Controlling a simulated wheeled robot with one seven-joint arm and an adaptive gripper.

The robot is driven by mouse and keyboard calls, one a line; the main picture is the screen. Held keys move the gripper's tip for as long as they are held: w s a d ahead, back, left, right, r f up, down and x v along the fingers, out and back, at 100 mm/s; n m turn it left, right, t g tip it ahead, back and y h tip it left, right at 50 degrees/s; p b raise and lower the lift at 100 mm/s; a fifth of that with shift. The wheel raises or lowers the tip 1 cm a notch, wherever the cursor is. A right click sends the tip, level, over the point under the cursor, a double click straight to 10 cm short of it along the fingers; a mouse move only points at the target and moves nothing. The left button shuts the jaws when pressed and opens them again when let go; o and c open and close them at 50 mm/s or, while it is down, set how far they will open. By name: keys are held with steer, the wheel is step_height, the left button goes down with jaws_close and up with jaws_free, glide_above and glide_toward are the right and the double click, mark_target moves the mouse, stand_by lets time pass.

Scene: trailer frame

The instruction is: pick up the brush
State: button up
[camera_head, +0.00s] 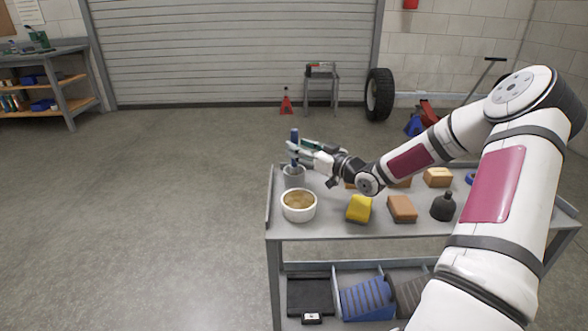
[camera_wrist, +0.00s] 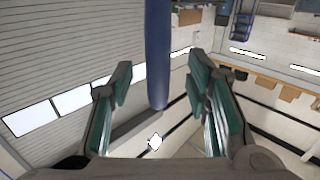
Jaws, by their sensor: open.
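The brush (camera_head: 294,136) has a blue handle and stands upright in a grey cup (camera_head: 293,181) at the back left of the cart; its lower end is hidden in the cup. My gripper (camera_head: 297,148) is level with the handle, just above the cup. In the wrist view the blue handle (camera_wrist: 158,50) runs between my two open fingers (camera_wrist: 160,78), with a visible gap on each side. The fingers are not closed on it.
The cart top (camera_head: 335,228) also holds a white bowl (camera_head: 299,205), a yellow sponge (camera_head: 359,208), a brown block (camera_head: 402,208) and a dark bottle (camera_head: 443,207). A lower shelf carries blue and grey bins. Open floor (camera_head: 150,220) lies left of the cart.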

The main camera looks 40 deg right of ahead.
steer(key=shift+w+a+b, duration=0.2)
steer(key=shift+w+b, duration=0.15)
steer(key=shift+w, duration=1.1)
steer(key=shift+c, duration=0.6)
jaws_close()
